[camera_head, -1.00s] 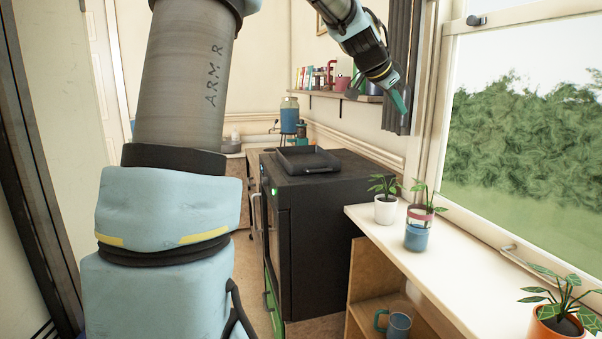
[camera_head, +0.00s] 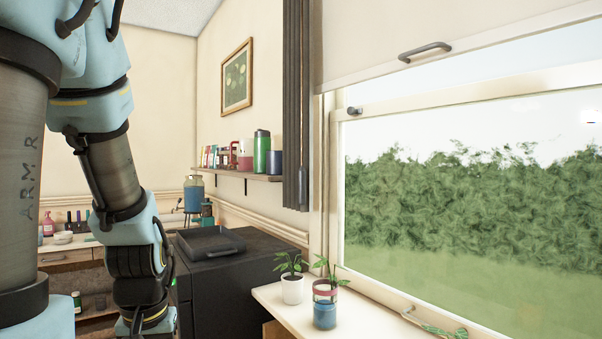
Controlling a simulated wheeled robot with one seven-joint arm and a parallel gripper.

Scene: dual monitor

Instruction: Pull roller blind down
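The cream roller blind (camera_head: 450,28) hangs at the top of the window at the upper right, covering only its upper part. A grey bar handle (camera_head: 425,50) is fixed near the blind's lower edge. The window glass (camera_head: 455,190) below is uncovered and shows a hedge and grass. My arm comes down the left side of the picture, well apart from the blind and the handle. My gripper lies below the bottom edge of the picture, so its fingers are hidden.
Potted plants (camera_head: 292,288) and a blue-and-red jar (camera_head: 324,305) stand on the white sill (camera_head: 362,325) under the window. A black cabinet (camera_head: 235,270) with a tray (camera_head: 210,243) stands beside my arm. A dark curtain (camera_head: 297,110) and a shelf (camera_head: 238,175) are left of the window.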

